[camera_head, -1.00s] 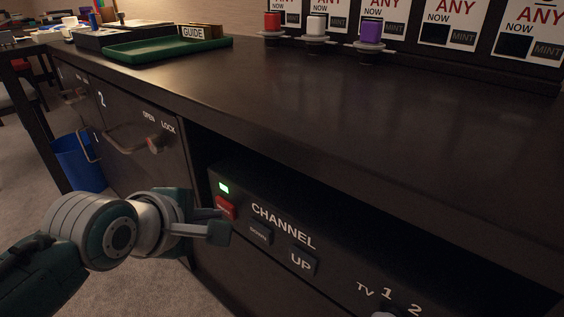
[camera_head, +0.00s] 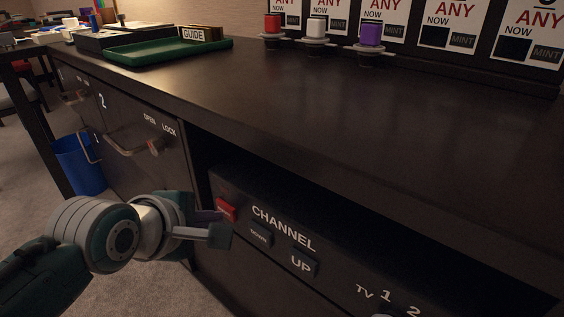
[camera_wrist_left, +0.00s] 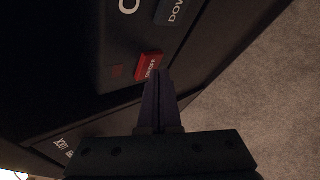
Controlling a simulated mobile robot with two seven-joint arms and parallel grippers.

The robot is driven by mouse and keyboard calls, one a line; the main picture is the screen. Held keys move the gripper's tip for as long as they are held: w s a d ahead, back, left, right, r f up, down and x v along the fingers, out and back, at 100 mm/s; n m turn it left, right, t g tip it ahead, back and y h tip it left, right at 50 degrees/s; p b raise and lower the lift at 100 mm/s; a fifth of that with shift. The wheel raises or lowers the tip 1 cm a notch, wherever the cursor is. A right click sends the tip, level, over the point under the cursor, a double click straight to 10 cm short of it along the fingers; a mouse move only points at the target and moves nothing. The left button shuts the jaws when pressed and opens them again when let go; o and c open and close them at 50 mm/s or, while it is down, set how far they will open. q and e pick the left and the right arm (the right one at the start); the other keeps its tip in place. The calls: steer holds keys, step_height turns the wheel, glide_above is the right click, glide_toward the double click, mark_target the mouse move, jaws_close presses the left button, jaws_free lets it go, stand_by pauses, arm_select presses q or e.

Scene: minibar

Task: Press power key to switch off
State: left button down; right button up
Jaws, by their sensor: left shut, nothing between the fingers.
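The red power key (camera_head: 226,210) is at the left end of the dark channel panel (camera_head: 330,262), under the counter. In the left wrist view the red key (camera_wrist_left: 149,66) shows just beyond the fingertips. The small indicator window (camera_head: 224,188) above the key is dark; in the wrist view it is a dull dark red square (camera_wrist_left: 117,72). My left gripper (camera_head: 220,229) is shut and empty, its tips at the key's lower edge. I cannot tell whether they touch it. My right gripper is in neither view.
The DOWN button (camera_head: 259,236) and UP button (camera_head: 302,265) sit right of the key. The counter edge overhangs the panel. A locker door with a handle (camera_head: 125,148) is to the left, and a blue bin (camera_head: 77,165) stands beyond. Free carpet lies below.

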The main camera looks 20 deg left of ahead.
arm_select(q)
steer(key=shift+s+a, duration=0.2)
steer(key=shift+s, duration=0.25)
steer(key=shift+p, duration=0.3)
steer(key=s+p, duration=0.1)
steer(key=s+a+p, duration=0.1)
steer(key=s, duration=0.1)
steer(key=s+a+p, duration=0.1)
steer(key=shift+s, duration=0.35)
steer(key=shift+d+r, duration=0.1)
